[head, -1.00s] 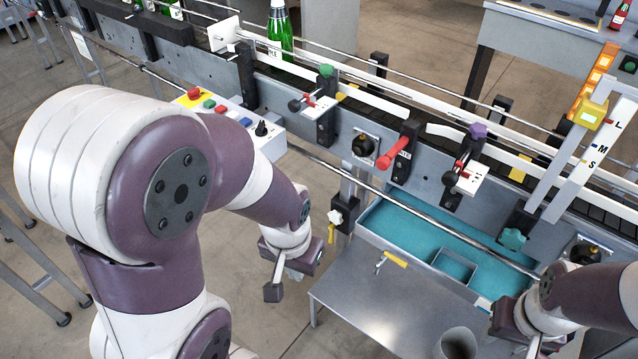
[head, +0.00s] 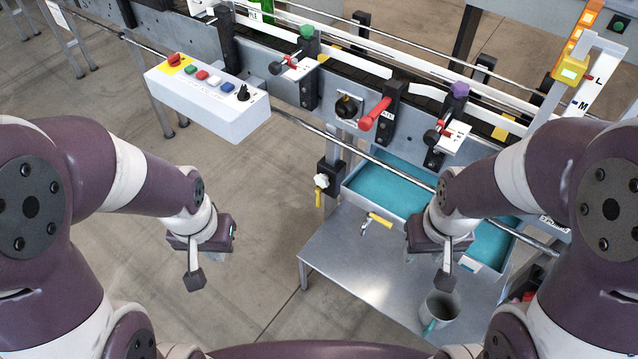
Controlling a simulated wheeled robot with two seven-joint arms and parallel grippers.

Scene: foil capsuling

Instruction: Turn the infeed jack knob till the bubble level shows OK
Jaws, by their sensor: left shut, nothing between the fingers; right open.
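A white star-shaped knob (head: 321,181) sits on a black bracket on the conveyor's front leg, with a yellow handle (head: 319,198) hanging below it. It may be the infeed jack knob; I see no label. I cannot make out a bubble level or an OK mark. My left gripper (head: 213,252) is shut and empty, held over bare floor left of the knob and apart from it. My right gripper (head: 437,256) is open above the right part of the steel table (head: 335,262), near the teal-lined tray. Both sets of fingertips are largely hidden by the wrists.
A white control box (head: 210,110) juts out at upper left. A red lever (head: 376,114) and black clamps line the conveyor front above a long rail (head: 335,139). A yellow-handled tool (head: 379,220) and a grey cup (head: 440,308) are on the table. Floor at left is clear.

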